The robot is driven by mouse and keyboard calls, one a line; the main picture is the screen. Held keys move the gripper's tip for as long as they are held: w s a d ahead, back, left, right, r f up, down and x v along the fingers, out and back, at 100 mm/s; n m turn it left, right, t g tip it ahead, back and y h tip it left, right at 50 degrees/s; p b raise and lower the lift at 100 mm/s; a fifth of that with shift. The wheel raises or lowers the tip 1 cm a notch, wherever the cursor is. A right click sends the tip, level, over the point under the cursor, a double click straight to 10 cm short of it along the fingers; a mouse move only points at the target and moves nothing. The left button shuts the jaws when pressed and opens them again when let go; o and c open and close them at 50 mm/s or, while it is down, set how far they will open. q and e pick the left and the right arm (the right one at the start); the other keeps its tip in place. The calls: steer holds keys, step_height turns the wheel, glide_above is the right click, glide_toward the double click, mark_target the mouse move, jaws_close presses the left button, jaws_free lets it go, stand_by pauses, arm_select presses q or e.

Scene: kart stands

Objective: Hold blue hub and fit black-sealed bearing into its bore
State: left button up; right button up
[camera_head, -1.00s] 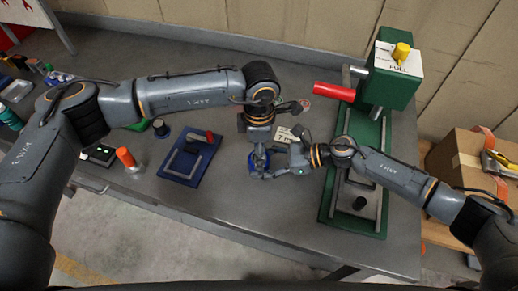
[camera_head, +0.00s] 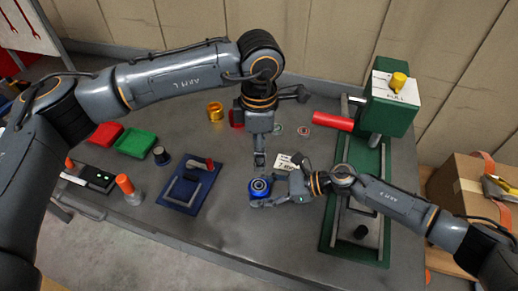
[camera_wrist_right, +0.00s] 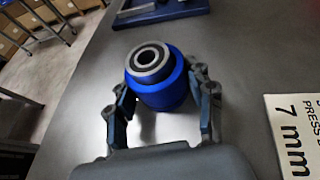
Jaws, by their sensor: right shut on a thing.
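The blue hub (camera_head: 260,197) is in my right gripper (camera_head: 277,188), just above or on the bench; I cannot tell which. In the right wrist view the fingers (camera_wrist_right: 163,108) close on both sides of the hub (camera_wrist_right: 170,88). The black-sealed bearing (camera_wrist_right: 148,58) has a grey outer ring and dark seal. It sits at the top of the hub, also seen in the head view (camera_head: 259,185); its depth in the bore is unclear. My left gripper (camera_head: 260,162) points down just behind and above the hub, apart from it. Its finger gap is too small to judge.
A green press (camera_head: 373,150) with a red handle (camera_head: 332,121) stands right. A label card (camera_head: 285,162) lies behind the hub. A blue fixture plate (camera_head: 188,190) lies left. Red (camera_head: 106,135) and green (camera_head: 137,144) trays and a gold ring (camera_head: 215,111) are farther back. Front bench is clear.

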steer(key=o, duration=1.5)
steer(key=shift+o, duration=0.2)
steer(key=v, duration=1.2)
steer(key=shift+f, duration=0.15)
